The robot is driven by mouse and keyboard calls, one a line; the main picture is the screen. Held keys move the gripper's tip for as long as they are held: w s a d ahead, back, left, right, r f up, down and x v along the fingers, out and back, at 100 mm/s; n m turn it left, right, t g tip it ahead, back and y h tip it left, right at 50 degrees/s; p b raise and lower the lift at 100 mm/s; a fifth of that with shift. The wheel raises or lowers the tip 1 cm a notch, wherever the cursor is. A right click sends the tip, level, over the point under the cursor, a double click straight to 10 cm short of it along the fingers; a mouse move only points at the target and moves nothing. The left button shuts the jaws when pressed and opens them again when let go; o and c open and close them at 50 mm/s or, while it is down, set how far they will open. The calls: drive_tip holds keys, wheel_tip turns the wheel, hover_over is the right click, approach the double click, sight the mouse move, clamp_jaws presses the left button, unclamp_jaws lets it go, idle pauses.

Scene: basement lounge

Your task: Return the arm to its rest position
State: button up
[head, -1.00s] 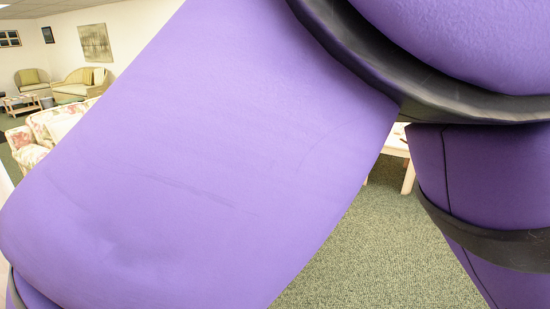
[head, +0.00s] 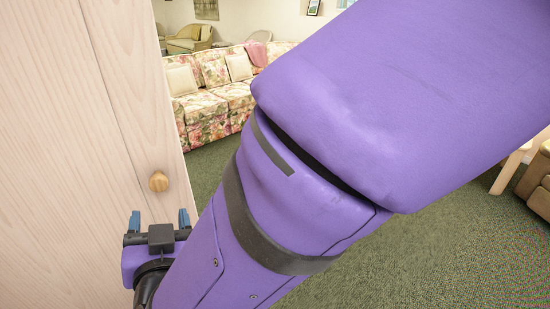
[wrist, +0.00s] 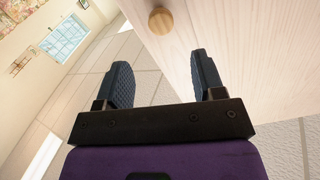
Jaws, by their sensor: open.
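My purple arm fills much of the head view, running from the upper right down to the lower left. My gripper (head: 160,220) is at the lower left of the head view, in front of a pale wooden cabinet door. In the wrist view my gripper (wrist: 165,82) shows two dark fingers apart with nothing between them. The cabinet door (head: 80,120) has a round wooden knob (head: 158,181). The knob also shows in the wrist view (wrist: 161,20), beyond the fingertips and apart from them.
A floral sofa (head: 205,105) stands behind, with armchairs (head: 190,38) farther back. A brown upholstered seat (head: 538,185) is at the right edge, beside a pale wooden table leg (head: 510,168). Green carpet (head: 440,255) is clear at the lower right.

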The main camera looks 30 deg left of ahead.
drive_tip(key=w+d+r+h, duration=0.1)
drive_tip(key=w+d+r, duration=0.3)
drive_tip(key=w+d, duration=0.3)
drive_tip(key=w+d+r+g+h, duration=0.15)
drive_tip(key=w+d+r, duration=0.3)
drive_tip(key=w, duration=0.45)
drive_tip(key=w+d+r+t+h, duration=0.1)
drive_tip(key=w+d+r+h, duration=0.1)
drive_tip(key=w+d+r, duration=0.4)
drive_tip(key=w+d+r+m+g+h, duration=0.1)
drive_tip(key=w+d+m+h, duration=0.15)
drive_tip(key=d, duration=1.25)
drive_tip(key=w+d+r+m+g+h, duration=0.1)
drive_tip(key=d+h, duration=0.3)
drive_tip(key=d, duration=1.2)
drive_tip(key=s+d+f+m+g+h, duration=0.2)
drive_tip(key=s+d+m+g+h, duration=0.1)
drive_tip(key=s+d, duration=1)
drive_tip(key=d+m, duration=0.1)
drive_tip(key=d, duration=0.2)
drive_tip(key=shift+h, duration=0.3)
